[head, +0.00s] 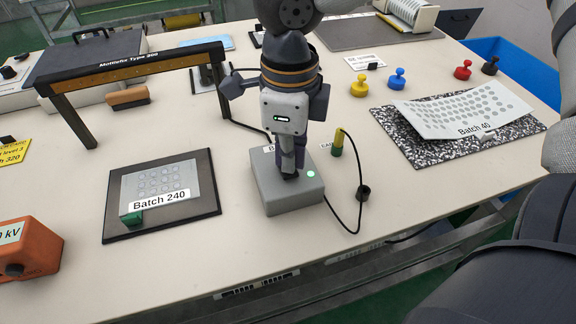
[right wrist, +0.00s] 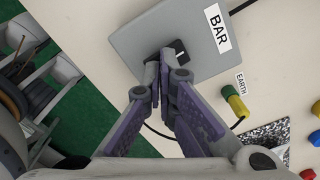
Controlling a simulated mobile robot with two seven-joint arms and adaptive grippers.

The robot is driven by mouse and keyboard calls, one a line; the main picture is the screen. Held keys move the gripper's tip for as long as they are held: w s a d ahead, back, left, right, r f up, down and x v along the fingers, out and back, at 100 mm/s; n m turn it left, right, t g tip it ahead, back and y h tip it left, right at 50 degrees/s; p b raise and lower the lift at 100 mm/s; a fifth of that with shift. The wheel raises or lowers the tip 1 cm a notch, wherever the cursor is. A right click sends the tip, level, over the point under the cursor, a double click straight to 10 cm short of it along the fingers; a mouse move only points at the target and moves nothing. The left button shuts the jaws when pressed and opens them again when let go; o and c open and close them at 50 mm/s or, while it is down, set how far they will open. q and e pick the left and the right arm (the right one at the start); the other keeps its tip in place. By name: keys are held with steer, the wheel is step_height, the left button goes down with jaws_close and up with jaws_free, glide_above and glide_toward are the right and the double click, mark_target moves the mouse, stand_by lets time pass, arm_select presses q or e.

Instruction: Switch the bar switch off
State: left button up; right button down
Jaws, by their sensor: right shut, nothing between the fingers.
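The bar switch is a grey box (head: 302,198) near the table's front edge, with a lit green lamp (head: 311,174) on its top. In the right wrist view the box (right wrist: 150,35) carries a BAR label (right wrist: 217,29) and a black rocker (right wrist: 180,48) with a white mark. My right gripper (head: 289,172) is shut and empty, pointing down over the box. In the right wrist view its fingertips (right wrist: 164,66) are at the rocker and cover part of it; I cannot tell whether they touch. My left gripper is not in view.
A yellow-green EARTH plug (head: 337,145) and a black cable lie right of the box. The Batch 240 film on its dark plate (head: 115,228) is to the left. A black frame (head: 150,64) stands behind it. The Batch 40 film (head: 462,112) lies at right.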

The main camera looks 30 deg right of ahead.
steer(key=shift+f, duration=0.5)
steer(key=shift+r, duration=3.55)
